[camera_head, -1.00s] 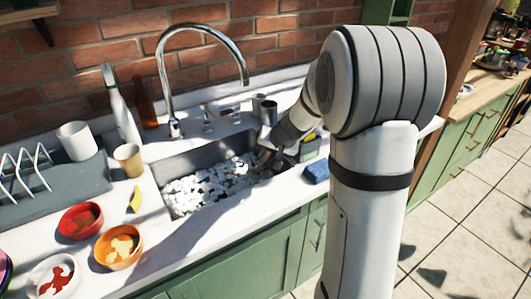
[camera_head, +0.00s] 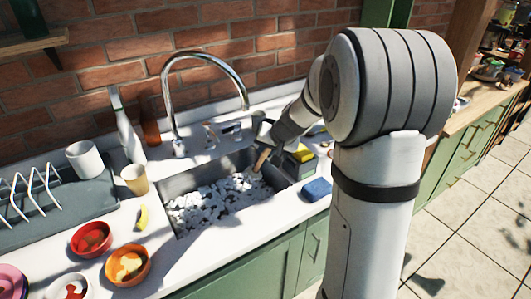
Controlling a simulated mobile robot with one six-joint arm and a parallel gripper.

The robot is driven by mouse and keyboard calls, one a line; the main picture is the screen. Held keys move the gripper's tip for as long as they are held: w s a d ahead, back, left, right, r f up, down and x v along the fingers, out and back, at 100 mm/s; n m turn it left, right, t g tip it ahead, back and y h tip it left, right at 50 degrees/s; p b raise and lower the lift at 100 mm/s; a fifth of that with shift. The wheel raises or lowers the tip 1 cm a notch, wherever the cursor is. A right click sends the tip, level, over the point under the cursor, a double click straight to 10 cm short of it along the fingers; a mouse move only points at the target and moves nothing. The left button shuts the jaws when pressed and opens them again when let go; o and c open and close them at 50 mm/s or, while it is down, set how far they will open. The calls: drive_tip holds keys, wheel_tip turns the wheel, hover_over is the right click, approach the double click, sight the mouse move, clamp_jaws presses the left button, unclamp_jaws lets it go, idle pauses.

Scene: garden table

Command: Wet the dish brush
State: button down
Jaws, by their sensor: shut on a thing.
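My gripper (camera_head: 266,146) is over the right end of the sink (camera_head: 166,189), shut on the dish brush (camera_head: 262,160). The brush shows as a short tan, wooden-looking piece slanting down from the jaws. Its lower end is at or just above the white foam (camera_head: 215,203) in the basin; I cannot tell if it touches. The bristles are not clearly seen. The chrome faucet (camera_head: 245,92) arches over the sink, to the left of my gripper. No stream of water shows from its spout.
A caddy with a yellow item (camera_head: 302,153) and a blue sponge (camera_head: 317,189) are right of the sink. A tan cup (camera_head: 135,180), a banana-like yellow piece (camera_head: 142,217), a red bowl (camera_head: 91,239) and an orange bowl (camera_head: 128,264) are left. A white bottle (camera_head: 128,130) stands behind.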

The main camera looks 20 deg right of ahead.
wheel_tip(320, 180, up, 7)
drive_tip(key=p, duration=0.4)
drive_tip(key=shift+f, duration=0.2)
idle(0.4)
